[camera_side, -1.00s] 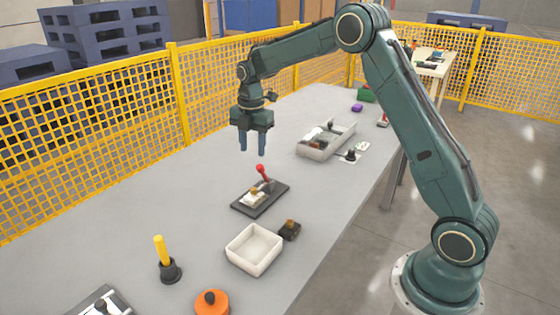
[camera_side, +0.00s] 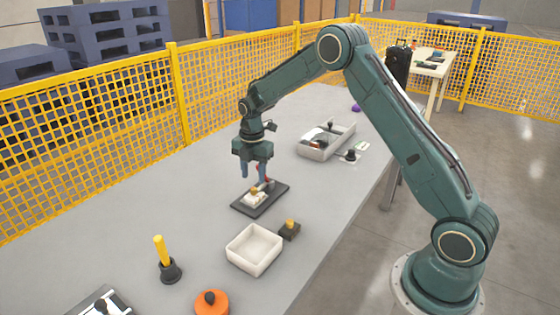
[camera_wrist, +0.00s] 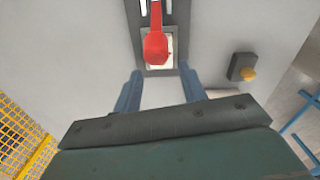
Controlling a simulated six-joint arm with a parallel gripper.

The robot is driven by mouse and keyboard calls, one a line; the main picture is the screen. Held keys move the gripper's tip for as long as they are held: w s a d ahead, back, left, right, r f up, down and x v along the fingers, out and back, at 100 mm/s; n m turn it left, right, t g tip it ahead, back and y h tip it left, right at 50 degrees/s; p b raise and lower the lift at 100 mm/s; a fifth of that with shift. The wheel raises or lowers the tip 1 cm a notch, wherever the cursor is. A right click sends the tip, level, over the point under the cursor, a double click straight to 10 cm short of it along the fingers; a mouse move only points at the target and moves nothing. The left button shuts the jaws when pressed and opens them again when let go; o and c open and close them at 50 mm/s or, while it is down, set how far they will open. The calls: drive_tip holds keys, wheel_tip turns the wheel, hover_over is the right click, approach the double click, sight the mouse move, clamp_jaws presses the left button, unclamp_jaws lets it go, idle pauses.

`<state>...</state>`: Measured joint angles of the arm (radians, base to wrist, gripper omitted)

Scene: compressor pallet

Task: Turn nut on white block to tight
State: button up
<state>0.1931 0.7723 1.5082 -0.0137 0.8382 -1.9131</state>
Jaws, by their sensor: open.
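A white block (camera_side: 255,199) with a brass nut (camera_side: 254,190) on top sits on a dark plate (camera_side: 272,204) on the table. A red-handled lever stands at the plate's far side, partly hidden behind my fingers. In the wrist view its red handle (camera_wrist: 155,45) covers much of the white block, and the nut cannot be seen there. My gripper (camera_side: 254,178) points down just above the block and close to the lever. Its two blue fingers (camera_wrist: 160,72) are apart, with nothing held between them. I cannot tell whether a finger touches the lever.
An open white tray (camera_side: 254,250) and a dark box with a yellow knob (camera_side: 290,230) stand nearer the camera. A yellow-handled tool (camera_side: 164,259) stands at the left, with an orange round part (camera_side: 211,304) nearby. A filled grey bin (camera_side: 326,140) lies beyond. The table left of the plate is clear.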

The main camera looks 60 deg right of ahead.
sight(254, 189)
drive_tip(key=shift+f, duration=2.3)
clamp_jaws()
